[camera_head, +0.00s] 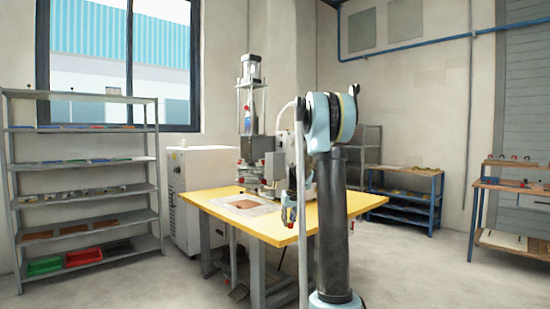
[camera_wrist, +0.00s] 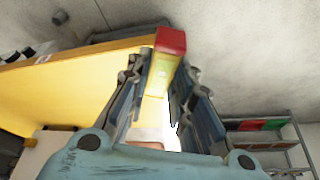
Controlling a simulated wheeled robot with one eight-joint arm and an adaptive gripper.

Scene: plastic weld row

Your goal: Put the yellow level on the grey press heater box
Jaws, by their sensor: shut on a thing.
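My gripper (camera_wrist: 165,70) is shut on the yellow level (camera_wrist: 158,80), which has a red end cap. The level stands out between the two fingers in the wrist view; its lower part is hidden. The grey press heater box (camera_head: 274,166) appears to be the box on the press, behind my gripper and partly behind my arm.
The yellow-topped table (camera_head: 230,213) carries the tall press (camera_head: 249,125) and a flat plate with a brown piece (camera_head: 245,204). A grey shelf (camera_head: 85,165) stands left, a white cabinet (camera_head: 205,195) behind the table, and a blue rack (camera_head: 405,198) right. Floor is open at the front left.

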